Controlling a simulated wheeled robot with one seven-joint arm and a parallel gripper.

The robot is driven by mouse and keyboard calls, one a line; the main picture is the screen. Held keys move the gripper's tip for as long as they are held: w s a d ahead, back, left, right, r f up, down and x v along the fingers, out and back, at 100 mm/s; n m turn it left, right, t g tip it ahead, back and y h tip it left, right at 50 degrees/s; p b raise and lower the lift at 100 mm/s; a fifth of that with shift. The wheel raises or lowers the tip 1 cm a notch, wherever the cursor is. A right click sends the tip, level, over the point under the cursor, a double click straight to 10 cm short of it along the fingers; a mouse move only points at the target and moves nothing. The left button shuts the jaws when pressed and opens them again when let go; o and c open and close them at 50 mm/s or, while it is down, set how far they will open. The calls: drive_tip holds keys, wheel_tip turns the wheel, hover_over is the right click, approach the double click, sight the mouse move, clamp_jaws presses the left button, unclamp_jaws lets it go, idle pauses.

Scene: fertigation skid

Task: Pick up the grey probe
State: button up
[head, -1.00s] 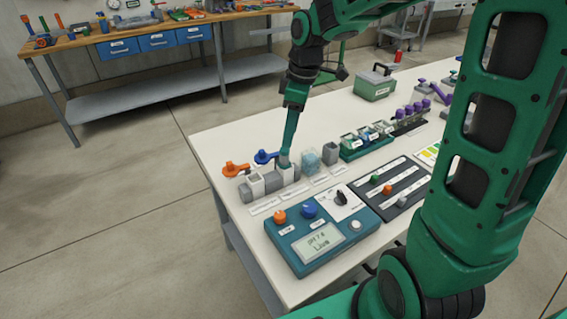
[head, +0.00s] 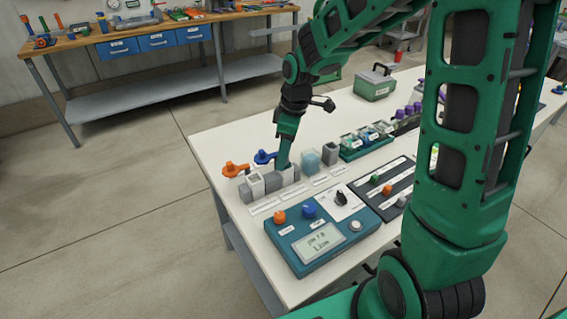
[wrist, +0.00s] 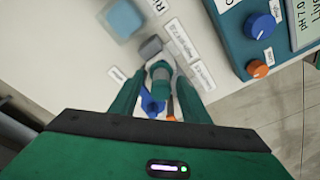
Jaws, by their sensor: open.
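My gripper (head: 283,165) reaches down at the near left of the white table, over a row of small pale and grey blocks. In the wrist view my gripper (wrist: 161,78) is open, a finger on each side of a rounded grey-green piece (wrist: 160,71). This piece may be the grey probe, but I cannot tell for sure, nor whether the fingers touch it. A grey block (wrist: 150,47) stands just past the fingertips. In the head view my fingers hide most of what is between them.
A teal meter box (head: 318,243) with knobs and a screen lies in front. Orange (head: 235,169) and blue (head: 264,157) handles stand left of my gripper. A bluish cube (head: 311,161) and a grey upright block (head: 330,154) stand to its right. Paper labels lie in front of the row.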

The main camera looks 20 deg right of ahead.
clamp_jaws()
drive_tip(key=shift+r, duration=0.15)
